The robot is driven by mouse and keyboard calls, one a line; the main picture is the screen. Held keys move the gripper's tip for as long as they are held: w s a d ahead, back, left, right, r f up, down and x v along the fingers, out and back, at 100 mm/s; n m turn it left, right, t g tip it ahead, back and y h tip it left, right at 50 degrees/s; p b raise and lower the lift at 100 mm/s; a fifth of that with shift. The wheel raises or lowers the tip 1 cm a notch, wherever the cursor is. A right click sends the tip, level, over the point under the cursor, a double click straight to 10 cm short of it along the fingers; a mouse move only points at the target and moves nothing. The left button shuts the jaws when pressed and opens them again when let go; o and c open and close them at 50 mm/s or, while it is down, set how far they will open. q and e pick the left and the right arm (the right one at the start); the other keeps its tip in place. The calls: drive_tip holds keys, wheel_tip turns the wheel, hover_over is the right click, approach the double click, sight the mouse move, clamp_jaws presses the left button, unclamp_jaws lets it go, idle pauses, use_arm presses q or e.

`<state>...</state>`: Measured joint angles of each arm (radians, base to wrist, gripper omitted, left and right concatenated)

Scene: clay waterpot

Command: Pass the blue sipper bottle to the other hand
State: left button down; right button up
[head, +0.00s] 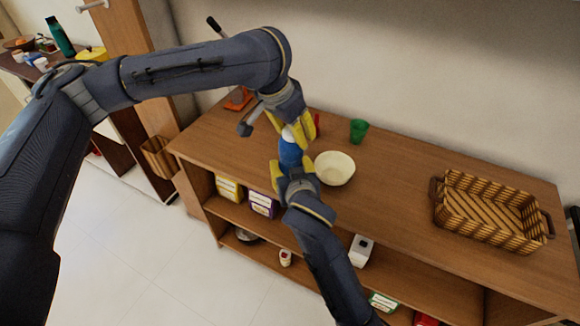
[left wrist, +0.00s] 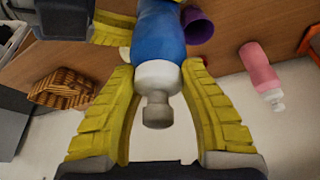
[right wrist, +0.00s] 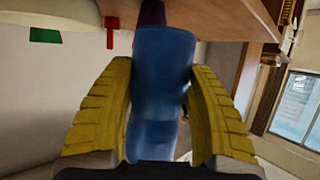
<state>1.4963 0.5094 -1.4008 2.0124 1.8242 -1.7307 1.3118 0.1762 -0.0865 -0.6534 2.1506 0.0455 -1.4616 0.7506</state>
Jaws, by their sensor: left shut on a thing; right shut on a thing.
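The blue sipper bottle (head: 290,153) is held above the wooden counter between my two grippers. My left gripper (head: 297,128) reaches down from above and is shut around its white cap end. In the left wrist view the white cap (left wrist: 157,78) sits between the yellow fingers, with the blue body (left wrist: 158,35) beyond it. My right gripper (head: 293,172) comes up from below and is shut around the blue body, which fills the space between its fingers in the right wrist view (right wrist: 162,85). The right gripper's fingers hide part of the body.
A cream bowl (head: 335,168) is close beside the right gripper on the counter (head: 400,185). A green cup (head: 358,131) stands behind it. A wicker tray (head: 490,212) is at the right. A pink bottle (left wrist: 260,75) and purple cup (left wrist: 197,25) show in the left wrist view.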

use_arm(q)
drive_tip(key=c, duration=0.7)
unclamp_jaws()
drive_tip(key=shift+o, duration=0.2)
